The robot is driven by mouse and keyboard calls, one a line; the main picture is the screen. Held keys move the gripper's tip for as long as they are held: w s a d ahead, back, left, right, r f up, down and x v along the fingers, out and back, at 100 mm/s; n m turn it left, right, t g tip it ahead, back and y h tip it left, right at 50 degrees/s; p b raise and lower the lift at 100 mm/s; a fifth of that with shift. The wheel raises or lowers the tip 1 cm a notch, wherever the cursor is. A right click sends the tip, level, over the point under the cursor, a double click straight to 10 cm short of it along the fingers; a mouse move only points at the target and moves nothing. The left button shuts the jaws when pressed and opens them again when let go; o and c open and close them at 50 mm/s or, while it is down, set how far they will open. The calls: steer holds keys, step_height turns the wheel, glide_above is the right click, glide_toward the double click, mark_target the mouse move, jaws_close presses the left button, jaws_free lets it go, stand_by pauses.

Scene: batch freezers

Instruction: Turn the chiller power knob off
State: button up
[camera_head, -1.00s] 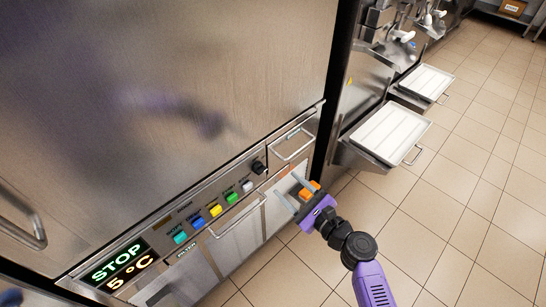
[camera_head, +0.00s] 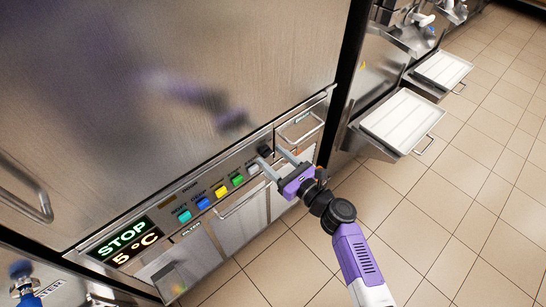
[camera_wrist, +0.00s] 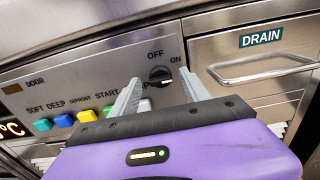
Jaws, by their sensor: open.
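The black chiller power knob (camera_wrist: 160,76) sits on the steel control panel (camera_wrist: 75,90), with OFF printed above it and ON to its upper right. Its pointer direction is too small to tell surely. In the head view the knob (camera_head: 265,151) is at the panel's right end. My gripper (camera_head: 272,161) is open and empty in front of the panel. In the wrist view its two grey fingers (camera_wrist: 158,88) point toward the panel, one on each side of the knob in the picture. Whether they touch the knob or panel cannot be told.
A row of coloured buttons (camera_head: 204,203) lies left of the knob, with a display (camera_head: 125,243) reading STOP and 5 °C beyond. A DRAIN drawer (camera_wrist: 260,60) with a bar handle is to the right. White trays (camera_head: 402,120) jut out further right. The tiled floor (camera_head: 440,210) is clear.

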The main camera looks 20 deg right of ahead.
steer(key=shift+w, duration=0.15)
jaws_close()
steer(key=shift+a+f, duration=0.1)
steer(key=shift+a+f+n+b, duration=0.1)
steer(key=shift+n+b, duration=3.6)
steer(key=shift+n, duration=0.8)
steer(key=shift+a+f+n+b, duration=0.1)
steer(key=shift+n+b, duration=3.55)
steer(key=shift+n, duration=0.85)
